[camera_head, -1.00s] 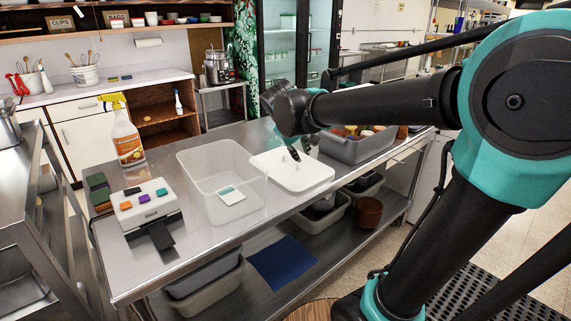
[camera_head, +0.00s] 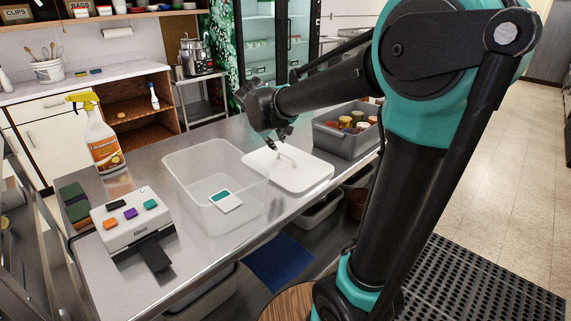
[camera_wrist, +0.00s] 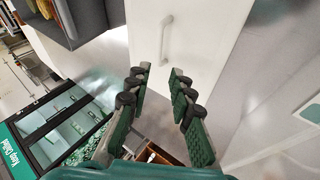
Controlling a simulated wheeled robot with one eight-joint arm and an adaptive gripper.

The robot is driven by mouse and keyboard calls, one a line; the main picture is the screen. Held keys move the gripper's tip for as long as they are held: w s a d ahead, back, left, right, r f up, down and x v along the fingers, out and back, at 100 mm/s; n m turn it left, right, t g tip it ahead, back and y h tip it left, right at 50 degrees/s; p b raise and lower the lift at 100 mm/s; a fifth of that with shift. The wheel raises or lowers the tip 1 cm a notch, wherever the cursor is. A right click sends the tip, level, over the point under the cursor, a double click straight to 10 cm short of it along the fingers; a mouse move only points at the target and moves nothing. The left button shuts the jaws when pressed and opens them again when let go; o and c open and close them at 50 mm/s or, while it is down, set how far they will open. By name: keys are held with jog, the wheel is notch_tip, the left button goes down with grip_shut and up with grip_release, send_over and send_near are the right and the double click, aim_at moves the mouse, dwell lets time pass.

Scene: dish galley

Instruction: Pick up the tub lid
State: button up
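The tub lid (camera_head: 306,176) is a white, flat, rounded square with a raised handle (camera_head: 287,151). It lies on the steel table, right of the clear tub (camera_head: 178,172). In the wrist view the lid (camera_wrist: 205,45) spans the upper middle, with its handle (camera_wrist: 165,36) beyond the fingertips. My gripper (camera_head: 275,138) is above the lid's far left part, near the handle. In the wrist view my gripper (camera_wrist: 160,73) has its two fingers apart with nothing between them. I cannot tell the exact height above the lid.
A grey bin (camera_head: 331,142) with jars stands right of the lid. A card (camera_head: 226,201) shows in the tub. A white device (camera_head: 126,216) with coloured blocks and a spray bottle (camera_head: 98,135) stand to the left. The front strip of table beside the tub is clear.

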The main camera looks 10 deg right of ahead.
aim_at(286, 156)
jog(key=x, duration=0.5)
jog(key=shift+f, duration=0.1)
jog(key=shift+d+x, duration=0.15)
jog(key=shift+x, duration=1.25)
jog(key=shift+d+x, duration=0.15)
jog(key=shift+x, duration=1.3)
jog(key=shift+s, duration=0.2)
grip_shut()
